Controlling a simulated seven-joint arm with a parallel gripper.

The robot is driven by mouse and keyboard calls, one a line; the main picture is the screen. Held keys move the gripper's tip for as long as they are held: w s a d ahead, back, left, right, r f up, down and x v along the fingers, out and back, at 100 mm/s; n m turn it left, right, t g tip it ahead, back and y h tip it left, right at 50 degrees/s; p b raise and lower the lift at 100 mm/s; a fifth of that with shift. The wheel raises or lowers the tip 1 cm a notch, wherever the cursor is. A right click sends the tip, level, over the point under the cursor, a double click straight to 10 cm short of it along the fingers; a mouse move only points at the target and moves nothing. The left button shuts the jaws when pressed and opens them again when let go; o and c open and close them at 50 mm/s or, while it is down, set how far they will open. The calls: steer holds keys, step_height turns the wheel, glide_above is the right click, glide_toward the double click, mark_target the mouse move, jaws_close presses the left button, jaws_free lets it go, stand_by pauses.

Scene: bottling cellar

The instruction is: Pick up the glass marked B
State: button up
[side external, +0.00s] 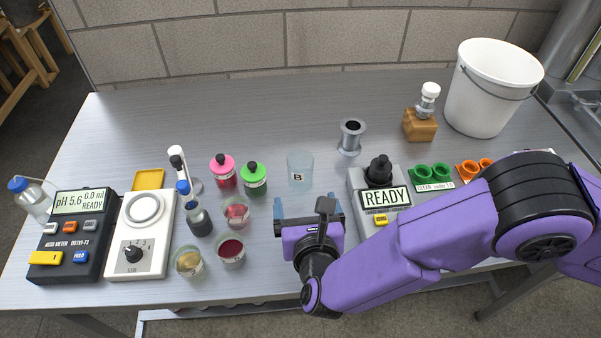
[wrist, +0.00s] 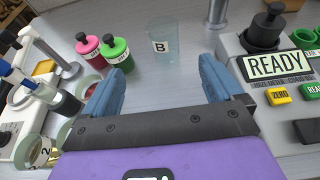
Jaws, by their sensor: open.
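The glass marked B (side external: 300,164) is a clear, empty-looking beaker with a small white label. It stands upright on the metal table, right of the green-capped bottle. In the wrist view the glass (wrist: 164,42) stands ahead of my gripper, between the lines of the two fingers and nearer the middle. My gripper (side external: 309,205) is on the near side of the glass, apart from it. In the wrist view my gripper (wrist: 164,85) has its two blue fingers spread wide with nothing between them.
Pink-capped (side external: 222,172) and green-capped (side external: 253,178) bottles stand left of the glass. A grey meter reading READY (side external: 386,199) is to the right, and a metal spool (side external: 351,136) behind right. Sample cups (side external: 230,250) stand at the near left. The table behind the glass is clear.

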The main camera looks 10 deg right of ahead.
mark_target(300, 173)
steer(key=x, duration=1)
steer(key=shift+w+f, duration=0.1)
steer(key=shift+w, duration=0.1)
steer(key=shift+d+x, duration=0.15)
steer(key=shift+x, duration=1.15)
steer(key=shift+d+x, duration=0.15)
steer(key=shift+x, duration=1.2)
steer(key=c, duration=1.1)
